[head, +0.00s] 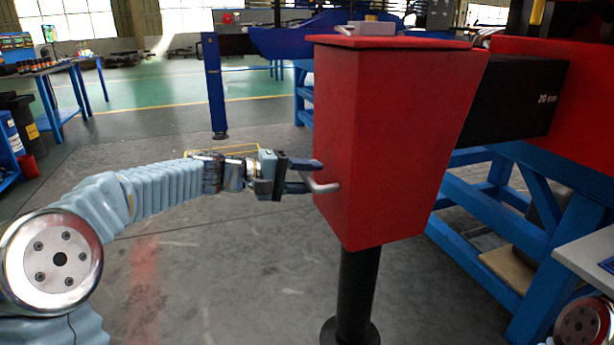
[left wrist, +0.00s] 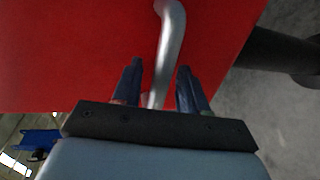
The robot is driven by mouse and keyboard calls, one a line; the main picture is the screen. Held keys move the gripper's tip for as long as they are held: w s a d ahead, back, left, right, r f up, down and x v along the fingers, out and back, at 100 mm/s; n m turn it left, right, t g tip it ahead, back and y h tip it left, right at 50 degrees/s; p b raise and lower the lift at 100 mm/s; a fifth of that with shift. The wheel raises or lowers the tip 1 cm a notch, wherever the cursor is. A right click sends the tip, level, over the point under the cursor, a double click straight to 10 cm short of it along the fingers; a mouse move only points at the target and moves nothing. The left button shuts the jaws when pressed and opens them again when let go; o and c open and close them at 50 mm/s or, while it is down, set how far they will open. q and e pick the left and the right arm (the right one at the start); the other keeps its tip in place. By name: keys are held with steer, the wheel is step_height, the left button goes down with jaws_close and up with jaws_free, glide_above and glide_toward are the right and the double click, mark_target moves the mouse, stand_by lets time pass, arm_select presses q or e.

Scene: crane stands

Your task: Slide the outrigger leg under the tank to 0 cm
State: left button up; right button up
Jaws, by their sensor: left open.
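The outrigger leg is a red tapered box (head: 390,140) on a black post (head: 358,280) with a round foot, in the middle of the head view. A black beam (head: 510,95) with a white marking runs from it into a red housing (head: 590,90) at right. A grey bent handle (head: 322,187) sticks out of the box's left side. My left gripper (head: 314,176) is open at this handle. In the left wrist view the handle (left wrist: 170,45) passes between the spread fingers, with a gap to the right one. I cannot identify the tank. My right gripper is out of view.
A blue frame (head: 550,225) stands under the housing at right. A blue post (head: 214,85) stands behind my left arm. A blue table (head: 60,75) with small items is at far left. The floor around my left arm is clear.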

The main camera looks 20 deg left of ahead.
arm_select(q)
steer(key=shift+c, duration=0.4)
jaws_close()
steer(key=shift+d, duration=0.1)
steer(key=r+p+x, duration=0.1)
steer(key=r+x, duration=0.1)
steer(key=x, duration=0.8)
steer(key=r+x, duration=0.2)
steer(key=x, duration=0.8)
steer(key=shift+w+d+p, duration=0.15)
steer(key=shift+d+p, duration=0.25)
steer(key=shift+d, duration=0.1)
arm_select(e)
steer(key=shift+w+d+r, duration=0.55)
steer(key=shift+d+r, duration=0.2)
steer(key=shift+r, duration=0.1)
arm_select(q)
steer(key=shift+r, duration=0.15)
steer(key=shift+o, duration=0.4)
jaws_free()
